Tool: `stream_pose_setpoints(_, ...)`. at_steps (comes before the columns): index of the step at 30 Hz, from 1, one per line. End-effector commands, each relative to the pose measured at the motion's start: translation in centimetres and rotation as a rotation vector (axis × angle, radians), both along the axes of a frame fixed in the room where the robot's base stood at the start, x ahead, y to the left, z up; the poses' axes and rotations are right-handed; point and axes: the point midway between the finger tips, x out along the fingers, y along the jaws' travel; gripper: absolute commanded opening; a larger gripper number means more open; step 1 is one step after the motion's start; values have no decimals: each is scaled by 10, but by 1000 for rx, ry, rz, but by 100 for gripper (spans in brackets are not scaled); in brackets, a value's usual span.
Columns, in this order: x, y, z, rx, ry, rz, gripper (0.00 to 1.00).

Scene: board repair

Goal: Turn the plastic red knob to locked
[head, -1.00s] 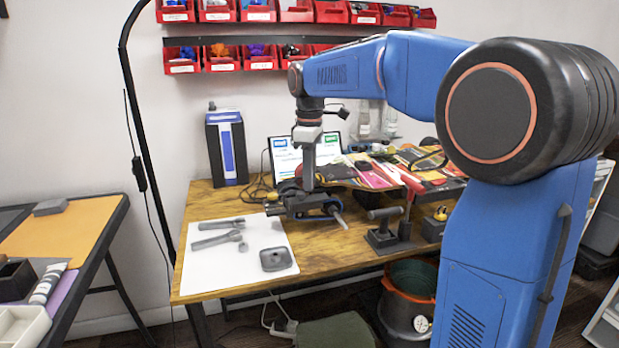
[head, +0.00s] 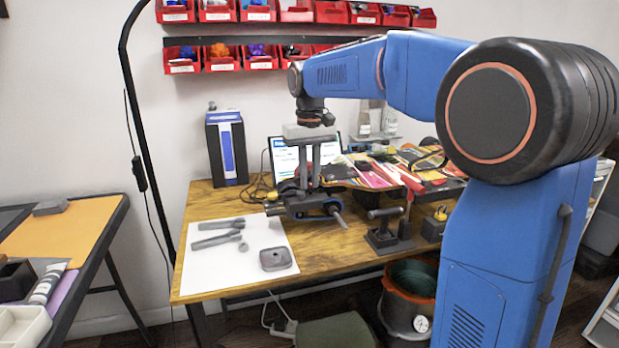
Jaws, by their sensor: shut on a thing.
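My gripper (head: 309,184) points straight down over the workbench (head: 215,200). Its two grey fingers show side by side, with a narrow gap between them. The fingertips reach the top of a dark clamp-like device (head: 310,203) with a blue part and a grey rod at its right. They are shut on a small part there, which appears to be the knob. The red knob itself cannot be made out; the fingers and the small scale hide it, so its angle and any lock marking cannot be read.
A white sheet (head: 215,267) with grey tools and a small grey tray (head: 277,259) lies at the front left. A lit screen (head: 283,160) stands behind the gripper. Coloured packets and tools (head: 385,172) crowd the right. A dark stand (head: 383,236) sits at the front edge.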

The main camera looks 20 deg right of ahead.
Motion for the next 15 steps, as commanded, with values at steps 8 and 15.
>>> stream_pose_setpoints(8,1,0,1,0,-3,-205,0)
stream_pose_setpoints(15,1,0,1,0,-3,-312,0)
